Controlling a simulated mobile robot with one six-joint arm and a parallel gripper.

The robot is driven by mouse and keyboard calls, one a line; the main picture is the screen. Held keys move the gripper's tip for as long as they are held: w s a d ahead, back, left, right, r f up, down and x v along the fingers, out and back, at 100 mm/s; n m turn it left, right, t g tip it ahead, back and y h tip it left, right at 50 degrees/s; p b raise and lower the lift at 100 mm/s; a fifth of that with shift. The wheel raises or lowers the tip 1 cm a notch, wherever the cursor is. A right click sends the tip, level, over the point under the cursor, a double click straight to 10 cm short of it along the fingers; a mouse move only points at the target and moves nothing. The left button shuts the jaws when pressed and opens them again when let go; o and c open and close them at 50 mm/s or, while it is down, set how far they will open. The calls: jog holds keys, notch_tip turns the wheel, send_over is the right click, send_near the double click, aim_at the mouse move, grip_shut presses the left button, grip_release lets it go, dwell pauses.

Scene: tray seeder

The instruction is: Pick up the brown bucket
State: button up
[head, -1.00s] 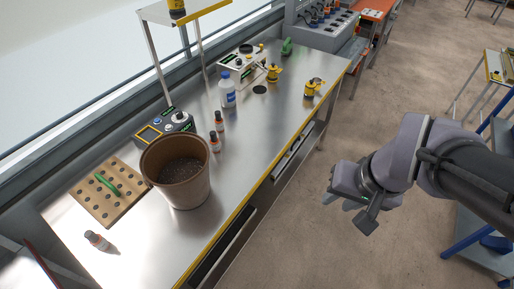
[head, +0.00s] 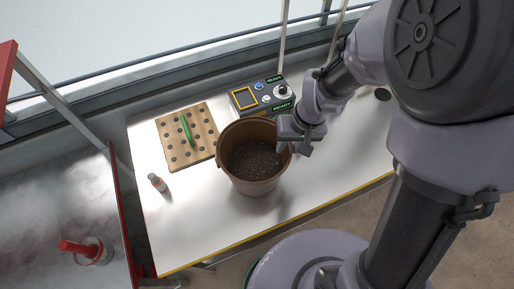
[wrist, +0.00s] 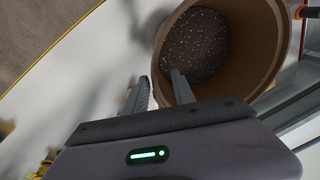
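The brown bucket (head: 234,169) stands upright on the steel bench, with dark speckled soil (head: 254,160) inside. My gripper (head: 296,147) is at the bucket's right rim in the head view, and my arm comes in from the right. In the wrist view the bucket (wrist: 255,88) fills the upper right. There my gripper (wrist: 161,78) is open, its two fingers apart. The right finger overlaps the inside of the bucket and the left finger lies just outside its wall. I cannot tell whether either finger touches the wall.
A wooden board with holes (head: 172,127) and a green tool (head: 187,131) lies left of the bucket. A control box (head: 262,97) stands behind it. A small bottle (head: 157,182) is at the left front. The bench (head: 205,225) is clear in front of the bucket.

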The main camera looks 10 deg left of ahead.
aim_at(284, 157)
jog(key=shift+w+f, duration=0.1)
jog(key=shift+f, duration=0.4)
jog(key=f+b, duration=0.1)
jog(key=f, duration=0.2)
jog(key=f+b, duration=0.1)
jog(key=f, duration=0.1)
jog(key=shift+a+b, duration=0.3)
jog(key=shift+a, duration=0.05)
jog(key=shift+r, duration=0.1)
grip_shut()
jog(key=shift+w, duration=0.1)
